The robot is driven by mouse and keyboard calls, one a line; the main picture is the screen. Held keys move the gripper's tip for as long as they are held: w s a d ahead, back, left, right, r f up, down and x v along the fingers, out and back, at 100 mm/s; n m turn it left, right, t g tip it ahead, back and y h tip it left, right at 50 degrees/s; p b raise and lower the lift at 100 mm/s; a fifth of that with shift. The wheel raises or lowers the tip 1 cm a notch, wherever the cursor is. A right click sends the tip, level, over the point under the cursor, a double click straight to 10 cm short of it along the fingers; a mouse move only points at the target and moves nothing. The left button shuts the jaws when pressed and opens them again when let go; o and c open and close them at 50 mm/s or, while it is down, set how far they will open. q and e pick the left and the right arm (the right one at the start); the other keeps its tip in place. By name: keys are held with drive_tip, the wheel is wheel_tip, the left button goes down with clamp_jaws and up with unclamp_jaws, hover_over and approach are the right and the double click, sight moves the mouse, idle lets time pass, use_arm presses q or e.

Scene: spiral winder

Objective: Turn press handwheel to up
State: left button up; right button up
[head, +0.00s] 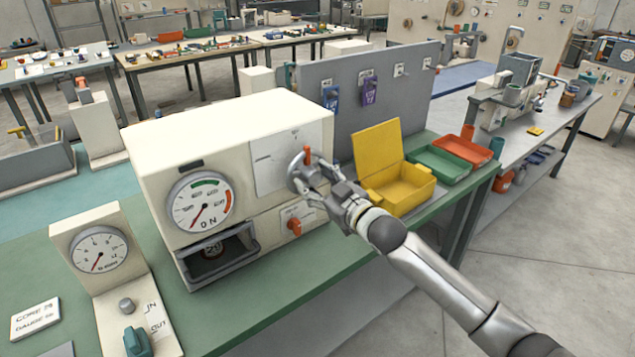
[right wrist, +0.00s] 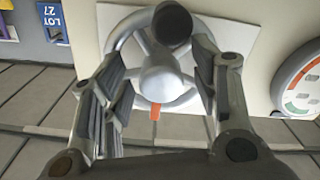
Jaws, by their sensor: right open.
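The press handwheel (head: 297,165) is a grey spoked wheel on the front of the cream press (head: 210,135). An orange knob or mark (head: 307,153) shows at its upper edge. In the right wrist view the handwheel (right wrist: 158,75) fills the middle, with a dark round knob (right wrist: 172,22) on its rim and an orange mark (right wrist: 154,112). My right gripper (head: 318,178) is at the wheel, partly hiding it in the head view. Its two fingers (right wrist: 160,90) are open on either side of the wheel's hub; contact is unclear. My left gripper is out of view.
The press has a dial gauge (head: 200,201), an open drawer (head: 220,253) and an orange switch (head: 294,228) below the wheel. A yellow open box (head: 405,190) stands right of my right gripper, with green (head: 440,164) and red trays (head: 465,149) beyond.

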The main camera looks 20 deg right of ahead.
drive_tip(key=shift+s, duration=0.1)
drive_tip(key=v, duration=1.1)
drive_tip(key=shift+s+d, duration=0.15)
drive_tip(key=shift+s, duration=0.25)
